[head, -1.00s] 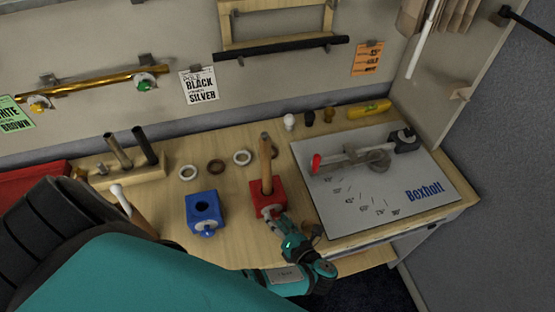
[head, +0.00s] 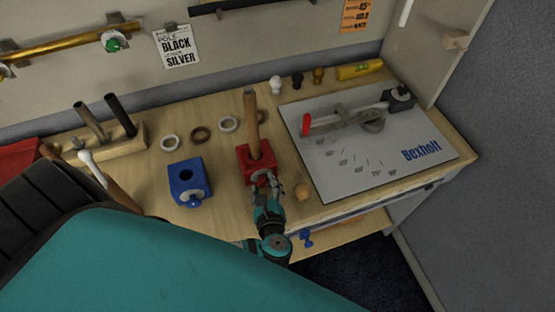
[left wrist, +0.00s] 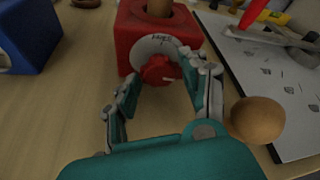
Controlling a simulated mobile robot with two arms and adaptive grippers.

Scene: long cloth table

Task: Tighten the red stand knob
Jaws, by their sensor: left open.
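The red stand (head: 256,170) is a block on the wooden table with a wooden pole (head: 251,120) upright in it. Its red knob (left wrist: 158,70) sits on a pale marked disc (left wrist: 165,47) on the front face, seen in the left wrist view. My left gripper (head: 266,190) is right in front of the stand. In the left wrist view the gripper (left wrist: 163,72) is open, with one finger on each side of the knob. I cannot tell whether either finger touches it. My right gripper is not in view.
A blue stand (head: 188,186) is to the left, with several rings behind. A wooden ball (head: 302,191) lies close to the right of my gripper. A grey Bexholt board (head: 375,165) with a clamp-like tool lies further right. The table's front edge is near.

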